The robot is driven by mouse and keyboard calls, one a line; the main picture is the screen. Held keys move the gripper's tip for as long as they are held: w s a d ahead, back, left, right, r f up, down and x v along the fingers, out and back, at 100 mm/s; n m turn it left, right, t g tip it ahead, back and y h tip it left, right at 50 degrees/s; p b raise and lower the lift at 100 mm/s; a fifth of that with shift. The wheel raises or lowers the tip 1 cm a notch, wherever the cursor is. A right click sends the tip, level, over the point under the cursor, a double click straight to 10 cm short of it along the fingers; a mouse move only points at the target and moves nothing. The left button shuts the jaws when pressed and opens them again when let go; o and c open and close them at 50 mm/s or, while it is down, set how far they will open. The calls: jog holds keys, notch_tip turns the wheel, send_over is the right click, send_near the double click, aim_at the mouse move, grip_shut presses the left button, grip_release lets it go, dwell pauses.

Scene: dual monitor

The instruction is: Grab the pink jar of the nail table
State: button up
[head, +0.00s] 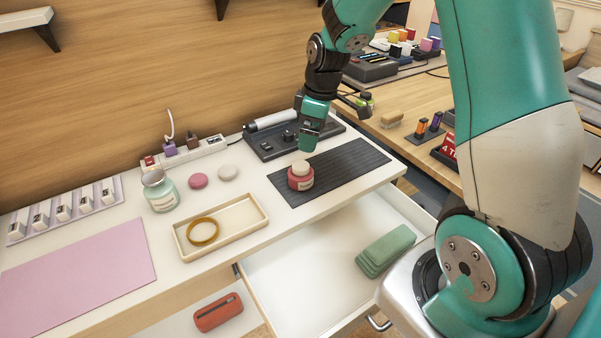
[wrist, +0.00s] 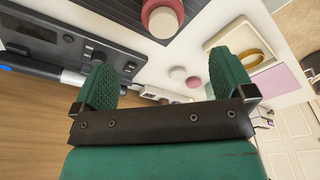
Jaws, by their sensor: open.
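The pink jar (head: 300,178) with a pale round lid stands upright on the dark ribbed mat (head: 342,165) on the white nail table (head: 230,250). In the wrist view the jar (wrist: 150,22) is at the top edge, partly cut off, beyond the fingertips and between their lines. My gripper (head: 309,140) hangs just behind and above the jar in the head view, apart from it. In the wrist view my gripper (wrist: 163,70) has its two green fingers spread wide with nothing between them.
A black device (head: 275,142) stands behind the mat. Left of the jar are a tray (head: 235,212) with a yellow ring, a pale green jar (head: 160,192) and two small round items. Below, an open drawer (head: 310,270) holds a folded green cloth (head: 386,250).

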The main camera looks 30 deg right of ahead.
aim_at(304, 165)
jog(key=f, duration=0.6)
jog(key=w+a+f, duration=0.1)
jog(key=f, duration=0.2)
jog(key=shift+w+a+f, duration=0.15)
jog(key=shift+a+f, duration=0.05)
jog(key=shift+f, duration=0.65)
jog(key=shift+w+a+f, duration=0.1)
jog(key=shift+a+f, duration=0.1)
jog(key=shift+f, duration=0.65)
jog(key=shift+w+a+f, duration=0.15)
jog(key=shift+a+f, duration=0.05)
jog(key=shift+f, duration=0.65)
jog(key=c, duration=1)
jog(key=shift+c, duration=0.2)
jog(key=shift+r, duration=0.15)
